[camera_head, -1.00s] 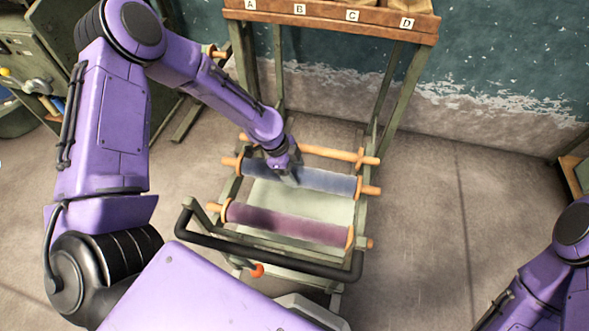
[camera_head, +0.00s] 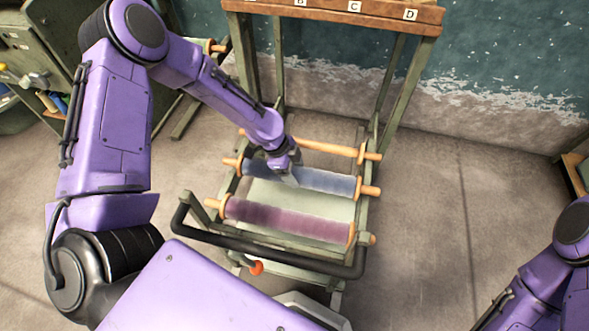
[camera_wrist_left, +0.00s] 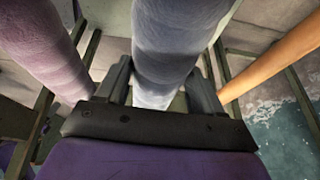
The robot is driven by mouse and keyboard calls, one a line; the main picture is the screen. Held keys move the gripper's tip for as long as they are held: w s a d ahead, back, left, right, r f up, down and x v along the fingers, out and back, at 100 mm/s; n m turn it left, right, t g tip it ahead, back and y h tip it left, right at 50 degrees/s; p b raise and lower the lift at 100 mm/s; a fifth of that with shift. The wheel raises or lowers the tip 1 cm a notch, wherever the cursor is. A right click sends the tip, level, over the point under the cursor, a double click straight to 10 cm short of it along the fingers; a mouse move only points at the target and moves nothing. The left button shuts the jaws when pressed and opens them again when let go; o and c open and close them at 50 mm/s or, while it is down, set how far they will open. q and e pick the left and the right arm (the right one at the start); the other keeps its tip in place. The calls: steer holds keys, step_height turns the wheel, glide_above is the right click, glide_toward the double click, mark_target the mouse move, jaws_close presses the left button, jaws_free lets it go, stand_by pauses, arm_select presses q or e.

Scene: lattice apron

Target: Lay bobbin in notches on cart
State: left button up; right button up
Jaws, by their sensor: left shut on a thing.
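A blue-grey bobbin (camera_head: 325,181) with wooden ends lies across the cart (camera_head: 366,215), between its two side rails. My left gripper (camera_head: 286,178) is shut on this bobbin near its middle, coming from above. In the left wrist view the blue-grey bobbin (camera_wrist_left: 172,50) sits between the two dark fingers. A mauve bobbin (camera_head: 290,222) lies on the cart nearer to me, parallel to it. A bare wooden bobbin or rod (camera_head: 330,149) lies behind. I cannot tell whether the held bobbin's ends rest in notches. My right gripper is out of view.
The cart's black handle (camera_head: 270,254) faces me, with an orange-red knob (camera_head: 256,268) below it. A rack with a lettered wooden shelf (camera_head: 375,18) stands behind. A green cabinet (camera_head: 50,45) is at the left. The floor right of the cart is clear.

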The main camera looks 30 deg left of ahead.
arm_select(q)
steer(key=shift+f, duration=0.1)
stand_by(0.4)
steer(key=shift+f, duration=0.35)
steer(key=shift+f, duration=0.15)
stand_by(0.3)
steer(key=o, duration=1.5)
steer(key=p+v, duration=0.1)
steer(key=v, duration=0.8)
steer(key=shift+r+p, duration=0.3)
steer(key=shift+p, duration=0.05)
steer(key=shift+s+a+r, duration=0.1)
steer(key=shift+a+r, duration=0.2)
steer(key=shift+r, duration=0.15)
